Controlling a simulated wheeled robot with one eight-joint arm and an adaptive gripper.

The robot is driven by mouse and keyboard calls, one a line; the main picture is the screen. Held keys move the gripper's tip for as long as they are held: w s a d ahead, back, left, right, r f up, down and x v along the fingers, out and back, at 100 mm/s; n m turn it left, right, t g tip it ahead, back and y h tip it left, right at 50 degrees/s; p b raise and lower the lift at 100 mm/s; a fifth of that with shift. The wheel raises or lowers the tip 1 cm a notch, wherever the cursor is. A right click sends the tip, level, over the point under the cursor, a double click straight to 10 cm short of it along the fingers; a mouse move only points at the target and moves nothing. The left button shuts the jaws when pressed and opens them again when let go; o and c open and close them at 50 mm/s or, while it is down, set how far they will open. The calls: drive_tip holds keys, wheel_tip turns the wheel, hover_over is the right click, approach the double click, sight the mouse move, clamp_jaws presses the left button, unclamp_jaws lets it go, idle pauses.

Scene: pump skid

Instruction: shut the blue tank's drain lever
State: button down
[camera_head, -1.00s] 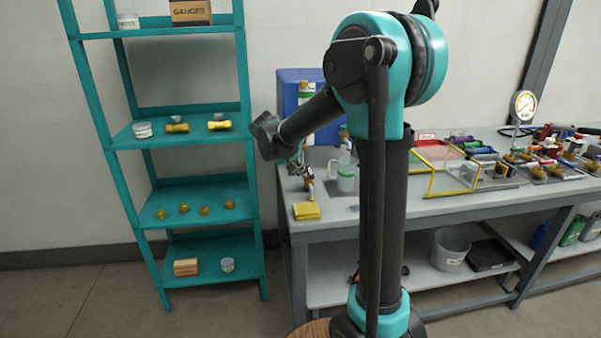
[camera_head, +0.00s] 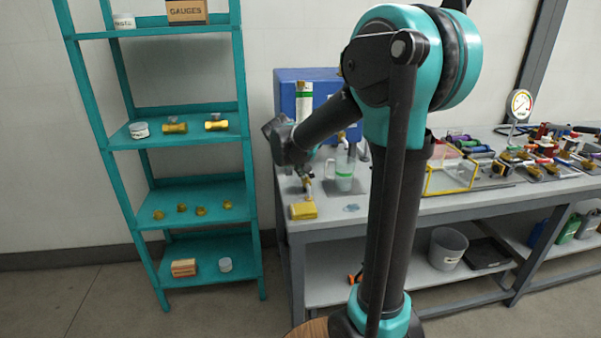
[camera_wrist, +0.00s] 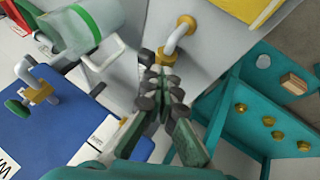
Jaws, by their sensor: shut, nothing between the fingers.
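The blue tank (camera_head: 287,98) stands on the bench's left end, partly behind my arm; its blue side also shows in the wrist view (camera_wrist: 45,135). A pale bent pipe with brass fittings (camera_wrist: 180,35) lies just beyond my fingertips in the wrist view. My gripper (camera_wrist: 160,72) is shut and empty, its tips overlapping the nearer brass fitting; I cannot tell whether they touch. The drain lever is not clearly seen there, and its position cannot be read. A second brass valve with a green handle (camera_wrist: 35,92) is at the wrist view's left.
A clear jug with a green band (camera_head: 343,172) stands close right of the fitting. A teal shelf (camera_head: 187,135) stands left. A yellow-edged clear box (camera_head: 452,178) and several parts are farther right.

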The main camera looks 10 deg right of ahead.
drive_tip(key=d+n+y, duration=0.1)
drive_tip(key=d+n+t+y, duration=0.1)
drive_tip(key=n, duration=0.1)
drive_tip(key=shift+s+n, duration=0.3)
drive_tip(key=d+n+y, duration=0.1)
drive_tip(key=n, duration=0.1)
drive_tip(key=w+d+n+y, duration=0.1)
drive_tip(key=n+y, duration=0.1)
drive_tip(key=d+n+y, duration=0.1)
drive_tip(key=d+n, duration=0.1)
drive_tip(key=n, duration=0.1)
drive_tip(key=shift+w+y, duration=0.2)
drive_tip(key=shift+y, duration=0.1)
drive_tip(key=shift+w+a, duration=0.1)
drive_tip(key=shift+a, duration=0.05)
drive_tip(key=shift+w+a, duration=0.4)
drive_tip(key=shift+a, duration=0.15)
